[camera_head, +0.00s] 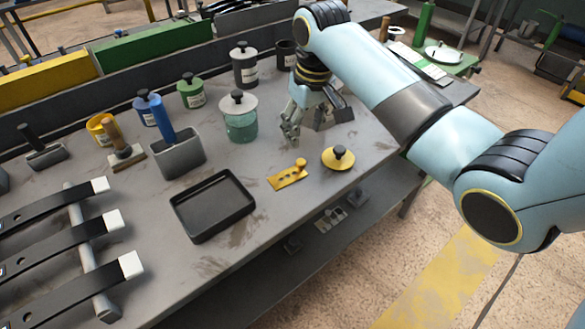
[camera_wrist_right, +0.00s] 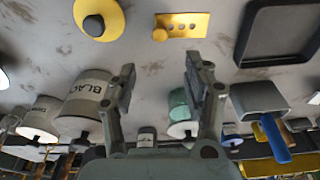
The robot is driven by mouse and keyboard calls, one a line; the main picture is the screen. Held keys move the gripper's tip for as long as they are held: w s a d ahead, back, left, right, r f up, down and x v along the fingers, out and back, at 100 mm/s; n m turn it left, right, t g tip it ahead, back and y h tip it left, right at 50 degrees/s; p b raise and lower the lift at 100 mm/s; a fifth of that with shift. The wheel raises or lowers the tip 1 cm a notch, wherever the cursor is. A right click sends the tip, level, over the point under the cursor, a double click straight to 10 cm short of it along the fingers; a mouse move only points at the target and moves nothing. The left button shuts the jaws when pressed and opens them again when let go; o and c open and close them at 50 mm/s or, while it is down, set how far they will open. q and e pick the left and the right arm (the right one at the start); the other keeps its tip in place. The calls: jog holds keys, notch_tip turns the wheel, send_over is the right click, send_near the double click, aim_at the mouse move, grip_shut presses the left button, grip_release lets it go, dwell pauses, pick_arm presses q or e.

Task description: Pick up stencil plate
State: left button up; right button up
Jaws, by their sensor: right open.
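The stencil plate (camera_head: 287,175) is a small flat yellow plate with a row of holes and a round yellow knob at one end. It lies on the grey bench near the front edge. In the right wrist view the stencil plate (camera_wrist_right: 187,25) shows at the top, beyond my fingertips, with its knob at the left end. My right gripper (camera_head: 291,136) is above the bench, behind the plate and apart from it. In the right wrist view my right gripper (camera_wrist_right: 160,72) has its two fingers spread with nothing between them. My left gripper is not in view.
A yellow lid with a black knob (camera_head: 338,158) lies right of the plate. A black tray (camera_head: 212,205) is to its left. A green jar with a grey lid (camera_head: 239,118) and a dark can (camera_head: 244,66) stand behind.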

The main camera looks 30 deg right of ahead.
send_over(301, 161)
notch_tip(301, 161, down, 5)
jog(key=shift+s+a+r, duration=0.1)
jog(key=shift+r, duration=0.05)
notch_tip(301, 161, down, 6)
jog(key=shift+r, duration=0.15)
grip_shut()
